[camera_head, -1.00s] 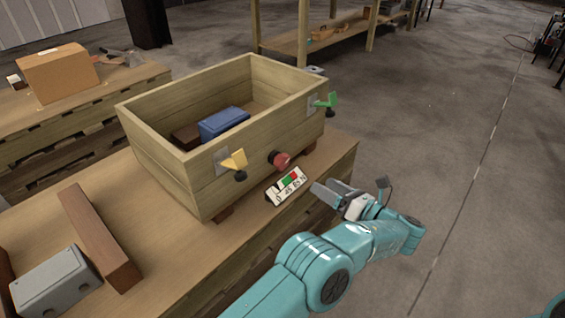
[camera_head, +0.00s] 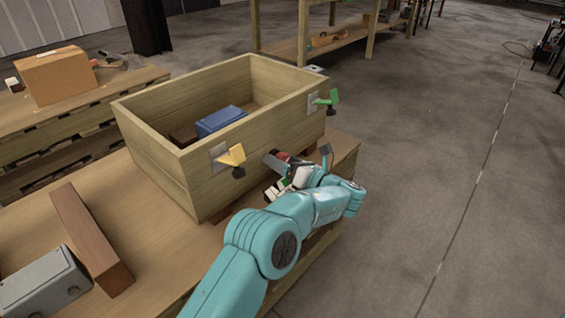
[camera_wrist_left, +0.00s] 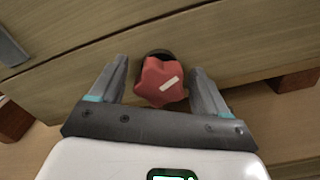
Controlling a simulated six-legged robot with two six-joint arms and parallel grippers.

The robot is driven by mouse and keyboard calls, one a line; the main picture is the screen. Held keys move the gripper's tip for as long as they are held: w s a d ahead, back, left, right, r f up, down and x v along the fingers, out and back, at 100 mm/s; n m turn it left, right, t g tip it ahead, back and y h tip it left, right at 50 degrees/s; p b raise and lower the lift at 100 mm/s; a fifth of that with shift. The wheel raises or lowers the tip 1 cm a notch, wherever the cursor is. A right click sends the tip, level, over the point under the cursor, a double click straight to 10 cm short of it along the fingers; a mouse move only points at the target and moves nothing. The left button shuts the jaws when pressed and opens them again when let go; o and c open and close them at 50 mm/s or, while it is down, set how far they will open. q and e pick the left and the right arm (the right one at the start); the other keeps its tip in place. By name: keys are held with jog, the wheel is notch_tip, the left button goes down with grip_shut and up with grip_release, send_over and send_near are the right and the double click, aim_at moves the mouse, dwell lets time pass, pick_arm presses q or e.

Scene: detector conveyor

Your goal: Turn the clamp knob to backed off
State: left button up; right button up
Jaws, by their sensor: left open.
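The clamp knob is a red lobed knob with a white mark (camera_wrist_left: 160,82) on the front wall of the wooden crate (camera_head: 165,165). In the left wrist view it sits between the two open fingers of my left gripper (camera_wrist_left: 163,88), with a small gap on each side. In the head view my left gripper (camera_head: 279,160) is at the crate's front wall, and its fingers and wrist hide most of the knob. A dark round base shows behind the knob. The white mark on its face slants up to the right. My right gripper is not in view.
A yellow latch (camera_head: 233,156) and a green latch (camera_head: 327,100) stick out from the crate's front, either side of the knob. A blue box (camera_head: 221,120) lies inside the crate. A brown bar (camera_head: 90,240) and a grey box (camera_head: 42,283) lie on the bench at left.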

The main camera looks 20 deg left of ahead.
pick_arm(q)
jog(key=c, duration=1)
jog(key=shift+n, duration=0.3)
jog(key=n, duration=0.2)
jog(key=shift+n, duration=2.1)
jog(key=o, duration=1)
